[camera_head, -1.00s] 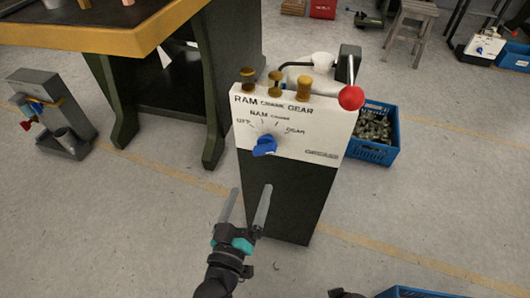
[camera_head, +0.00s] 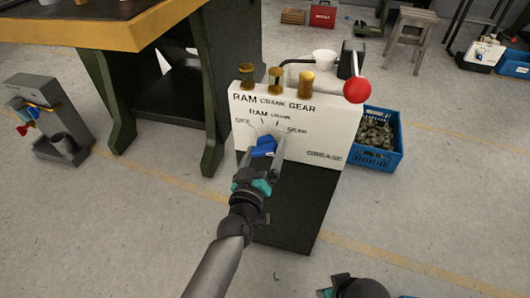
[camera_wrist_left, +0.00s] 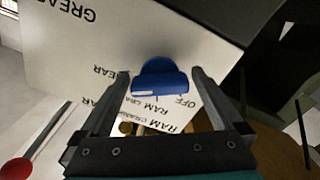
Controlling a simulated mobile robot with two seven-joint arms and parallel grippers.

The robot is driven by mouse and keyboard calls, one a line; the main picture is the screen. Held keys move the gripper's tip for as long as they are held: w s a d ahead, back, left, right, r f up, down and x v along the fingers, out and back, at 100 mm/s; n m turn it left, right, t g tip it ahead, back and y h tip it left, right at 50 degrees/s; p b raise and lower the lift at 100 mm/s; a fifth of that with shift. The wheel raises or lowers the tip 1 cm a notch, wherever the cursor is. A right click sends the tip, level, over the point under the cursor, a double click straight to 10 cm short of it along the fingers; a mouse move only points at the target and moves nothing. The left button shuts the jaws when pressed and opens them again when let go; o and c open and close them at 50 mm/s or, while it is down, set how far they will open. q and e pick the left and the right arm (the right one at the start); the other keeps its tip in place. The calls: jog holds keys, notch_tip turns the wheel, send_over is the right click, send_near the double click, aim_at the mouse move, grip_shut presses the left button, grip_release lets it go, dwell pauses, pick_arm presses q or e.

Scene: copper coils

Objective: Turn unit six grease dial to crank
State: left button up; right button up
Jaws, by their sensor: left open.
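The blue grease dial (camera_head: 263,147) sits on the white front panel (camera_head: 318,128) of a dark pedestal, under the labels OFF, RAM, CRANK and GEAR. My left gripper (camera_head: 262,160) is open, its fingers reaching up to the panel on either side of the dial. In the left wrist view the dial (camera_wrist_left: 160,80) lies between the two fingertips, its bar running across the gap; whether they touch it I cannot tell. A small pale mark shows on the bar; the exact setting is unclear. Part of my right gripper (camera_head: 352,288) shows at the bottom edge, its fingers not clear.
Several brass cylinders (camera_head: 275,81) stand on the unit's top, with a red-knobbed lever (camera_head: 357,90) at its right. A blue crate (camera_head: 398,150) of metal parts is behind right. A yellow-edged bench (camera_head: 140,38) is at left. The floor in front is free.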

pick_arm(q)
jog(key=shift+w+d, duration=0.1)
jog(key=shift+w, duration=0.2)
pick_arm(e)
jog(key=shift+w+r, duration=0.1)
jog(key=shift+r, duration=0.1)
pick_arm(q)
jog(key=c, duration=1.2)
jog(key=shift+o, duration=0.2)
jog(key=shift+n, duration=0.4)
jog(key=n, duration=0.2)
jog(key=shift+n, duration=2.5)
pick_arm(e)
jog(key=shift+f, duration=0.45)
jog(key=shift+r, duration=0.1)
